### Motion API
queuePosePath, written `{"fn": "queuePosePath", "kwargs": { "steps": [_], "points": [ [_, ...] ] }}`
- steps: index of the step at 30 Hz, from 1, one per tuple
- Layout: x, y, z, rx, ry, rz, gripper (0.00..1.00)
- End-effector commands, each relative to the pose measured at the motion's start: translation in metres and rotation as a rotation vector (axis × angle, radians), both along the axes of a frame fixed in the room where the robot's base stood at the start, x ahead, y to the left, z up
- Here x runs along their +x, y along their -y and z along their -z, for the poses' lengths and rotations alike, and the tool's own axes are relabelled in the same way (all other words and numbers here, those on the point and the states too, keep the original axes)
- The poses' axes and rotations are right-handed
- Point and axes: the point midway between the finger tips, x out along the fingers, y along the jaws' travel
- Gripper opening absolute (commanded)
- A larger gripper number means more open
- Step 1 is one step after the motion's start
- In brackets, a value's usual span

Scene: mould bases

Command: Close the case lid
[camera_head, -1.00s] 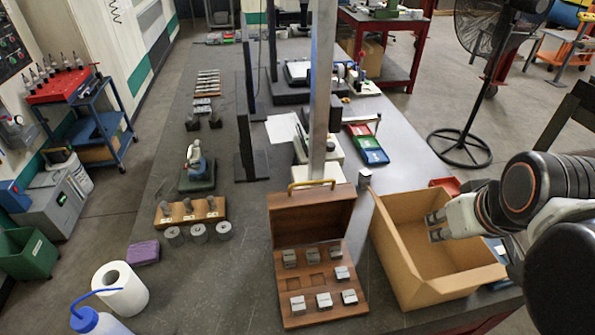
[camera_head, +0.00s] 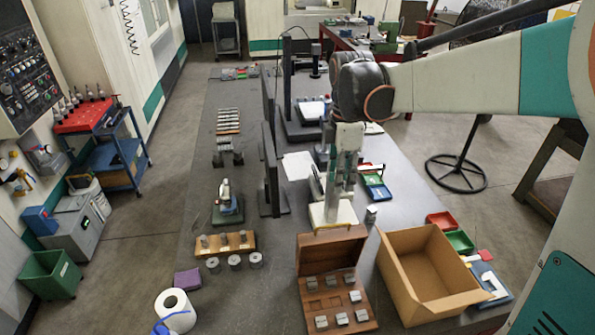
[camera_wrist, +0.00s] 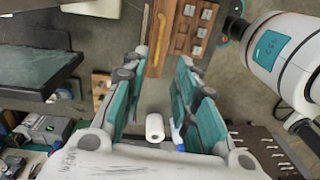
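The wooden case (camera_head: 306,297) stands open on the bench, with several metal blocks in the slots of its base. Its lid (camera_head: 331,254) is raised at the back, with a brass handle (camera_head: 333,228) on its top edge. My gripper (camera_head: 337,212) hangs down behind and above the lid in the head view. In the wrist view my gripper (camera_wrist: 163,62) has its fingers spread apart with nothing held between them. The case (camera_wrist: 181,42) shows there beyond the fingertips, with the handle (camera_wrist: 161,40) near the gap. Contact with the handle cannot be made out.
An open cardboard box (camera_head: 420,262) stands close right of the case. A wooden block with metal cylinders (camera_head: 228,243) and a purple block (camera_head: 187,278) lie to the left. A black upright stand (camera_head: 271,185) is behind-left.

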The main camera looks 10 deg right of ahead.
Motion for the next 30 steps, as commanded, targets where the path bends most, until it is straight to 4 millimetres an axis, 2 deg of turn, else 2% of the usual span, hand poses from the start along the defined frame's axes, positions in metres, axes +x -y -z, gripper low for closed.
{"fn": "queuePosePath", "kwargs": {
  "steps": [4,8,21,30],
  "points": [
    [0.004,0.0,0.001,0.003,-0.019,-0.04,0.27],
    [0.004,0.0,0.013,0.003,-0.019,-0.043,0.27],
    [-0.002,0.0,0.095,0.003,-0.018,-0.041,0.27],
    [-0.005,0.0,0.131,0.003,-0.017,-0.04,0.27]
  ]
}}
